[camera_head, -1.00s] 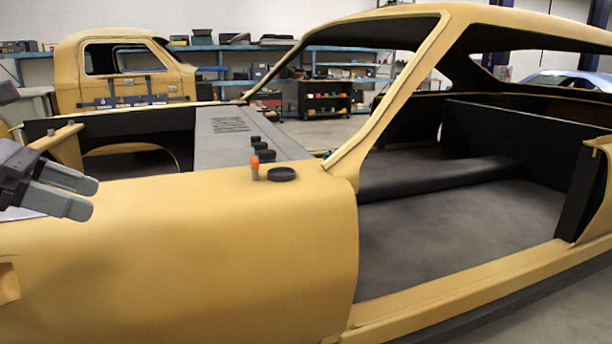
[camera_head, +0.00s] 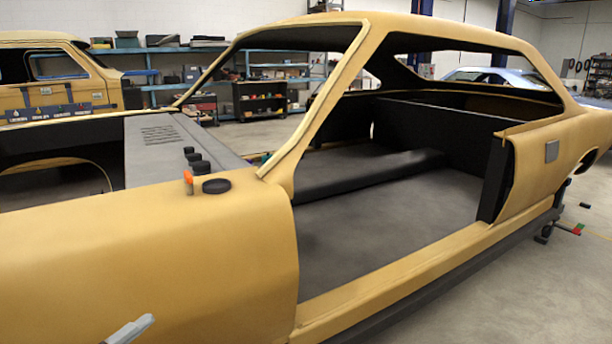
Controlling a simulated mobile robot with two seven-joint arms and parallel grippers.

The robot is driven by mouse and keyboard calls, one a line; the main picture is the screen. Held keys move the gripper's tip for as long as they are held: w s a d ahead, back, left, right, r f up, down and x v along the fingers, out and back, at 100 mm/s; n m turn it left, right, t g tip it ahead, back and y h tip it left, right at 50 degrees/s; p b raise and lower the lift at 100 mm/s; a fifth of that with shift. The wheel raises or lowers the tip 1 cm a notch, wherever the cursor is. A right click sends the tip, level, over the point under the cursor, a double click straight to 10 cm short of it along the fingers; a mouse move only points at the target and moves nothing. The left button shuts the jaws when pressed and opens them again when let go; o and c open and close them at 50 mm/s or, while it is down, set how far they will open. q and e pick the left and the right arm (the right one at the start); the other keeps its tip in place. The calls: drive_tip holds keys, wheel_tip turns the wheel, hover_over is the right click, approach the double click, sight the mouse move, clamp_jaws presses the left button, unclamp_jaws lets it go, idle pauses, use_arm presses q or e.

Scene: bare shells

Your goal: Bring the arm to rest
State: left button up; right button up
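Only a grey fingertip of my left gripper (camera_head: 130,330) shows, at the bottom left edge in front of the yellow front fender. The rest of that gripper and its arm are out of view, so its opening cannot be judged. No held object shows at the tip. My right gripper is not in view. The yellow bare car shell (camera_head: 230,250) fills the foreground, with its door opening facing me.
An orange-topped item (camera_head: 188,182) and a round black cap (camera_head: 216,186) sit on the fender top. Small clamps (camera_head: 572,229) are by the floor at right. Another yellow shell (camera_head: 50,75) and a black tool cart (camera_head: 264,101) stand behind. Floor at lower right is open.

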use_arm(q)
drive_tip(key=s+d+f+n+g+y, duration=0.2)
drive_tip(key=s+f+n+y, duration=0.2)
drive_tip(key=s+f+n, duration=0.4)
drive_tip(key=s+d+f+n+g+y+p, duration=0.1)
drive_tip(key=s+d+f+n+g+y, duration=0.2)
drive_tip(key=s+f+n, duration=0.6)
wheel_tip(320, 180, down, 4)
drive_tip(key=shift+d+n+y, duration=0.15)
drive_tip(key=shift+n+y, duration=0.25)
drive_tip(key=shift+n, duration=0.1)
